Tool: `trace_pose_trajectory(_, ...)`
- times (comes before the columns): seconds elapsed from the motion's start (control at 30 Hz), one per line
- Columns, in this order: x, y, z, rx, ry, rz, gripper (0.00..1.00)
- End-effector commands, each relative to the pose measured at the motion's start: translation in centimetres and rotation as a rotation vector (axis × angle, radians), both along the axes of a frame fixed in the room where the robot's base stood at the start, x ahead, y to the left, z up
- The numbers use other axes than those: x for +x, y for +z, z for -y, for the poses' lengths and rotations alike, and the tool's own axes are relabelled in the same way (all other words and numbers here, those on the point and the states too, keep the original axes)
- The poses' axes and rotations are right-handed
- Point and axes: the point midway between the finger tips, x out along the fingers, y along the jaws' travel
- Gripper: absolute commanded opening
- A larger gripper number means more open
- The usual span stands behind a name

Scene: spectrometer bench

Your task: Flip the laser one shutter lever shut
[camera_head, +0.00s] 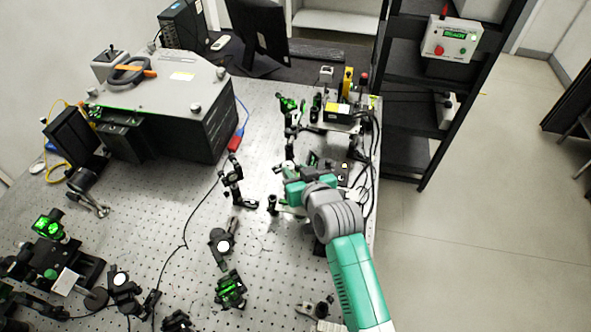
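My teal and grey arm reaches in from the lower right over the right side of the optical table. My gripper (292,192) is at its end, low among small black optical mounts. Its fingertips are too small and too covered to show whether they are open or shut. A black-and-silver laser-like unit with a yellow label (341,113) stands beyond the gripper near the table's right edge. A yellow upright part (348,80) stands just behind it. I cannot tell which part is the laser one shutter lever, nor its position.
The perforated optical table (185,215) has bare room in the middle. A large grey-and-black spectrometer box (170,90) stands at the back left. Black cables (372,150) run along the right edge. Green-lit mounts (230,289) stand in front. A control box (448,40) hangs on the black rack.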

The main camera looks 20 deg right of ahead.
Motion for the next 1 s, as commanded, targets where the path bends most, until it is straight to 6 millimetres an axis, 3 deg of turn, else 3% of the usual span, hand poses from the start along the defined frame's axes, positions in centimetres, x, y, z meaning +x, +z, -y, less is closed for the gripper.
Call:
trace_pose_trajectory(0.13,1.33,-0.59,-0.03,-0.002,0.001,-0.001,0.31)
trace_pose_trajectory(0.4,1.58,-0.61,-0.04,0.000,0.000,0.001,0.31)
trace_pose_trajectory(0.57,1.56,-0.61,-0.03,0.000,0.000,0.001,0.01)
trace_pose_trajectory(1.0,1.34,-1.06,-0.33,-0.047,0.001,0.081,0.00)
